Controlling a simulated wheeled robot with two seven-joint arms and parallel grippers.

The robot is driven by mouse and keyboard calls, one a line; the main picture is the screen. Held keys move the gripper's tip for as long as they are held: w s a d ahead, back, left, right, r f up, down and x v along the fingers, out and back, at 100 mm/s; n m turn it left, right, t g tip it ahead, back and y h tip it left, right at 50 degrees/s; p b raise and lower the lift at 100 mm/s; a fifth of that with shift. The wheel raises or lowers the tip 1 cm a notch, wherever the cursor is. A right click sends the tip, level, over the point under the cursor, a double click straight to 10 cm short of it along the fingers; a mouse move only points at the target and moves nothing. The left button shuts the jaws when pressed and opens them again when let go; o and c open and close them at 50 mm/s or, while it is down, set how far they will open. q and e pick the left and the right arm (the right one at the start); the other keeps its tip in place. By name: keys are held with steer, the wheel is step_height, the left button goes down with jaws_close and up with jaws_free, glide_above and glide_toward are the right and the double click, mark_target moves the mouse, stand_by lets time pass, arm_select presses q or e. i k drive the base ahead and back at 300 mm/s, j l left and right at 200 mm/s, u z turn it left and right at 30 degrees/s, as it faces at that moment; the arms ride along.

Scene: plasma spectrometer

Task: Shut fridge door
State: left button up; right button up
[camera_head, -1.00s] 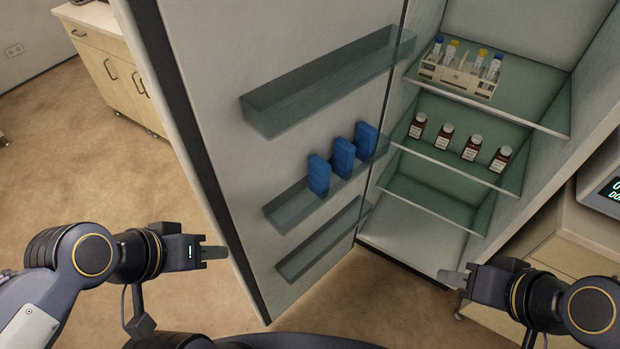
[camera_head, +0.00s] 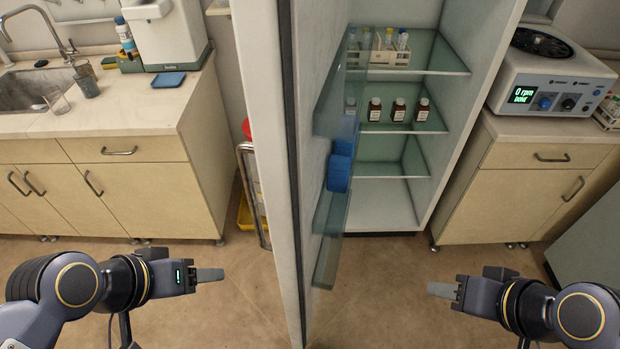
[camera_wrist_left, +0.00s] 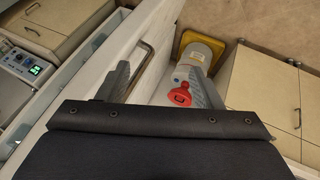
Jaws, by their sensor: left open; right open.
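The fridge door (camera_head: 271,130) stands wide open and is seen nearly edge-on in the head view. Its inner side has glass shelves with blue boxes (camera_head: 340,165). The fridge (camera_head: 385,205) is open behind it, with a tube rack (camera_head: 385,55) and brown bottles (camera_head: 397,110) on its shelves. My left gripper (camera_head: 210,275) is left of the door, apart from it, open and empty. In the left wrist view the door handle (camera_wrist_left: 138,68) shows between and beyond the left fingers (camera_wrist_left: 160,85). My right gripper (camera_head: 440,290) is open and empty, in front of and below the fridge.
A counter with a sink (camera_head: 45,90) stands at the left. A cabinet with a centrifuge (camera_head: 550,75) stands right of the fridge. A red-capped bottle (camera_wrist_left: 181,95) in a yellow tray (camera_wrist_left: 202,42) sits beyond the door. The floor in front is clear.

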mark_target(292, 54)
steer(key=j+z, duration=0.2)
steer(key=j, duration=0.25)
steer(key=k+j+z, duration=0.25)
steer(key=j, duration=0.2)
steer(key=j+z, duration=0.2)
steer(key=j, duration=0.3)
steer(key=k+j+z, duration=0.2)
steer(key=j, duration=0.2)
steer(key=k, duration=0.1)
steer(key=i+j+z, duration=0.1)
steer(key=j, duration=0.35)
steer(key=i+j+z, duration=0.1)
steer(key=j, duration=0.35)
steer(key=i+j, duration=0.1)
steer(key=j, duration=0.35)
steer(key=i+l, duration=0.1)
steer(key=l, duration=0.25)
steer(key=i+l, duration=0.1)
steer(key=l, duration=0.2)
steer(key=z, duration=0.05)
